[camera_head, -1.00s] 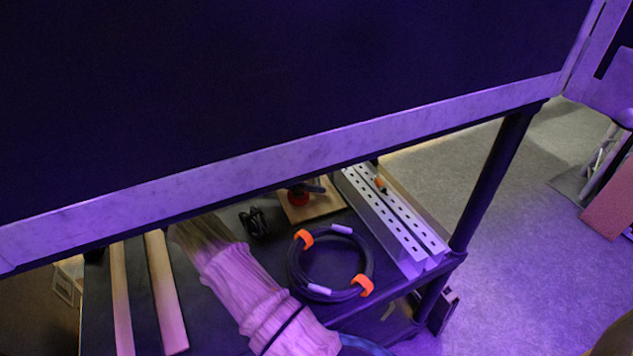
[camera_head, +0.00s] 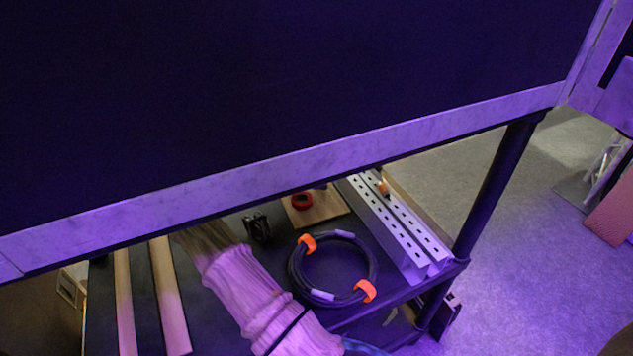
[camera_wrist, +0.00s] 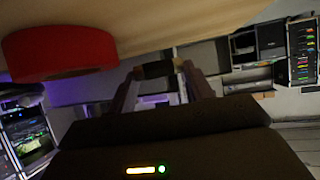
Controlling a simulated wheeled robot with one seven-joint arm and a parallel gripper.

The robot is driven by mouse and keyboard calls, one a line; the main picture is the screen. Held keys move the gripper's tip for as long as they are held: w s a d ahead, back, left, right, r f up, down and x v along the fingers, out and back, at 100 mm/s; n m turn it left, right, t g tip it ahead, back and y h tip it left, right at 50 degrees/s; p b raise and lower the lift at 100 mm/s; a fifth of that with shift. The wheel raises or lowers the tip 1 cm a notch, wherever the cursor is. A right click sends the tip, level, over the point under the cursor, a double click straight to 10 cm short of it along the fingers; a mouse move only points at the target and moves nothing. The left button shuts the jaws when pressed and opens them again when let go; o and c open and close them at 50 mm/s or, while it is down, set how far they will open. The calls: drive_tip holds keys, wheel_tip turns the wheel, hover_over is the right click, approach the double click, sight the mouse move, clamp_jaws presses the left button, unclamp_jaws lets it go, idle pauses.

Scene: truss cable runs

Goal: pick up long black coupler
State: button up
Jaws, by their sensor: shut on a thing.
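The long black coupler (camera_wrist: 153,70) shows in the wrist view as a short dark cylinder lying across between the fingertips. My gripper (camera_wrist: 160,73) is shut on it, with one finger at each end. A lighter tan patch shows at its right end. In the head view the coupler cannot be made out. There my gripper is mostly hidden behind the edge of the upper shelf. A red ring-shaped roll (camera_head: 302,200) sits on a wooden board (camera_head: 322,211) on the lower shelf. The roll (camera_wrist: 62,54) also looms large and close at the wrist view's upper left.
The upper shelf's pale edge (camera_head: 290,166) overhangs the work area.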

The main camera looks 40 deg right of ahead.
wheel_tip(320, 180, up, 8)
drive_tip(key=p, duration=0.1)
drive_tip(key=shift+p, duration=0.4)
